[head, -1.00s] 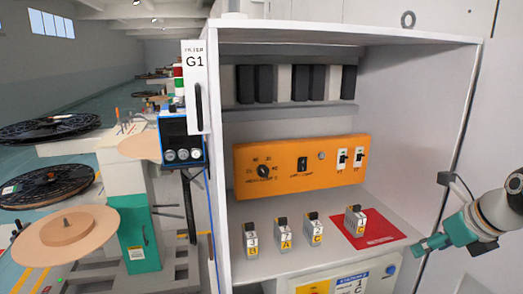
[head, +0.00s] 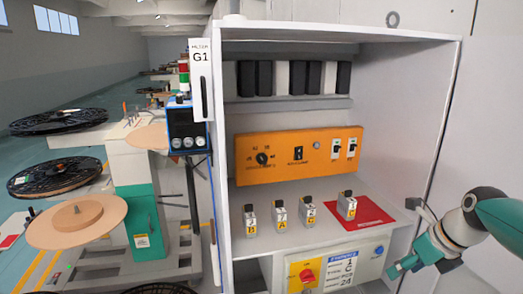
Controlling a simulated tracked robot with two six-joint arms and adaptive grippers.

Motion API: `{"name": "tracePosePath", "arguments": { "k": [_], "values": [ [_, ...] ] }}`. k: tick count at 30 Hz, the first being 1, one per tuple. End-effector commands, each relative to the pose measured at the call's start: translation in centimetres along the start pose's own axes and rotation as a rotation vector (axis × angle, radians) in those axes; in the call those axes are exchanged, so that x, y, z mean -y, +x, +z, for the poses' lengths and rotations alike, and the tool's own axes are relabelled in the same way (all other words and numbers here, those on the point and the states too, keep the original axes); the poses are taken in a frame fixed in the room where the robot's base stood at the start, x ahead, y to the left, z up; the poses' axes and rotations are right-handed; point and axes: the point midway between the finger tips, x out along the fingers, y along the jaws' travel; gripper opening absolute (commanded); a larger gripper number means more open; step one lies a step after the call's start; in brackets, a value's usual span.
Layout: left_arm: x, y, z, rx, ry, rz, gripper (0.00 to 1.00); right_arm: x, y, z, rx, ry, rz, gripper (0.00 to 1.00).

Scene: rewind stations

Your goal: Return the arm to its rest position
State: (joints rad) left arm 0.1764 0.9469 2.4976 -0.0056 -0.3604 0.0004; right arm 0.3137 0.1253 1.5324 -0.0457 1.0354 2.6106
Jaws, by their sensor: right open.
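My right gripper (head: 402,266) has teal fingers and is at the lower right of the head view, in front of the cabinet's right side. It is open, and I see nothing between its fingers. My right arm comes in from the right edge. Inside the cabinet, three small grey modules labelled B (head: 250,226), A (head: 281,224) and C (head: 308,219) stand in a row on the shelf (head: 265,199). A fourth module (head: 347,207) stands on the left part of a red mat (head: 372,213), apart from the gripper. My left gripper is not in view.
The open cabinet (head: 223,130) has an orange switch panel (head: 280,173) at its back. Below the shelf is a station panel (head: 345,268) with a red rotary switch (head: 307,276). Reels (head: 78,222) stand at the left. The cabinet's right wall (head: 430,130) is close to my arm.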

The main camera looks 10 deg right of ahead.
Motion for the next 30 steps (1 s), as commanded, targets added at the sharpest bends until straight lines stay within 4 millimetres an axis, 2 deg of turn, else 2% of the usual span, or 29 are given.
{"name": "tracePosePath", "arguments": {
  "k": [8, 10, 14, 15, 17, 18, 21, 24, 27, 30],
  "values": [
    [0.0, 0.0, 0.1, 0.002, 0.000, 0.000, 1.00, -4.6, 9.9, -3.4, -0.192, -0.051, 0.136, 0.58],
    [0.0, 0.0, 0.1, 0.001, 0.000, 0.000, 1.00, -6.5, 13.6, -5.2, -0.250, -0.105, 0.185, 0.58],
    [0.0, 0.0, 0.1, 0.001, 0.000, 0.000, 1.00, -11.2, 20.8, -10.2, -0.343, -0.299, 0.302, 0.58],
    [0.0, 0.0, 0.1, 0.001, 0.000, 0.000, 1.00, -12.7, 22.8, -12.0, -0.361, -0.381, 0.343, 0.58],
    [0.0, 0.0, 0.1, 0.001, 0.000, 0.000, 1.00, -15.1, 25.4, -14.9, -0.376, -0.515, 0.406, 0.58],
    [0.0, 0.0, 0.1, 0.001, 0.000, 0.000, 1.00, -16.6, 27.0, -17.1, -0.378, -0.616, 0.451, 0.58],
    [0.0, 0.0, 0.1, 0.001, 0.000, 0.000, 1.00, -20.5, 30.0, -22.7, -0.352, -0.905, 0.569, 0.58],
    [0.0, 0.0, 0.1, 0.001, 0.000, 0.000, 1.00, -23.4, 31.4, -27.3, -0.282, -1.193, 0.662, 0.58],
    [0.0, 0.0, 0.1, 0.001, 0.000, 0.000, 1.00, -25.4, 32.0, -30.8, -0.185, -1.478, 0.724, 0.58],
    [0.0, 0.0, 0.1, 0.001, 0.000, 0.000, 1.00, -26.5, 32.1, -33.0, -0.069, -1.763, 0.744, 0.58]
  ]
}}
